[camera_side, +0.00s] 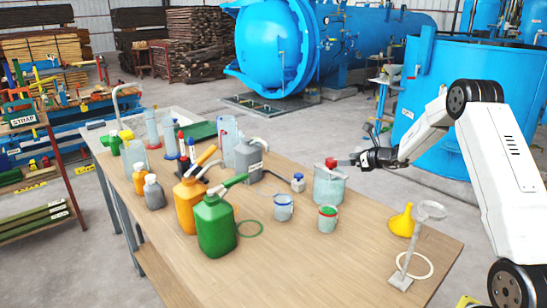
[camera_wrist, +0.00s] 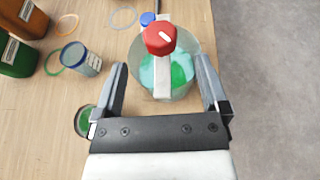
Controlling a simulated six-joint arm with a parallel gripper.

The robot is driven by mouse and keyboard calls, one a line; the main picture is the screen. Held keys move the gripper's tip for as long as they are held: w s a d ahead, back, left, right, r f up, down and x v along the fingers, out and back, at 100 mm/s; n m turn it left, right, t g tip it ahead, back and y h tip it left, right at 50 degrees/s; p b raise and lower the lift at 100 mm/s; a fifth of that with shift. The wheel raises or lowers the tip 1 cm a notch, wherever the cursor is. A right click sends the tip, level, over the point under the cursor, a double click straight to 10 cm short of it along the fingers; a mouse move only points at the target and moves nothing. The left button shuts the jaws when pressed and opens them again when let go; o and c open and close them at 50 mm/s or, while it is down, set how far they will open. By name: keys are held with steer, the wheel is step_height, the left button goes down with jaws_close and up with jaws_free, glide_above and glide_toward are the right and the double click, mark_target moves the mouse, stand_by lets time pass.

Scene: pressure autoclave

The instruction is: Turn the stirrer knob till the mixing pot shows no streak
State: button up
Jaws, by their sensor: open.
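The mixing pot (camera_side: 329,189) is a clear round vessel near the table's back right edge. The red stirrer knob (camera_wrist: 160,38) sits on a white bar (camera_wrist: 162,78) across its top and carries a white mark. In the wrist view, the pot's contents are uneven: bright green (camera_wrist: 181,71) beside pale turquoise (camera_wrist: 147,73). My gripper (camera_wrist: 161,63) is open, its fingers pointing toward the pot with the knob beyond and between their tips. In the side view the knob (camera_side: 331,162) is just left of my gripper (camera_side: 350,161); contact cannot be told.
A small blue-rimmed cup (camera_side: 283,208) and a cup with green contents (camera_side: 327,220) stand near the pot. A yellow funnel (camera_side: 402,222) and a ring stand (camera_side: 408,262) are at the right. Green (camera_side: 215,228) and orange (camera_side: 187,208) jugs stand left. The front middle tabletop is clear.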

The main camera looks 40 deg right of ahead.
mark_target(334, 160)
steer(key=shift+w, duration=0.1)
steer(key=shift+x, duration=3.75)
jaws_close()
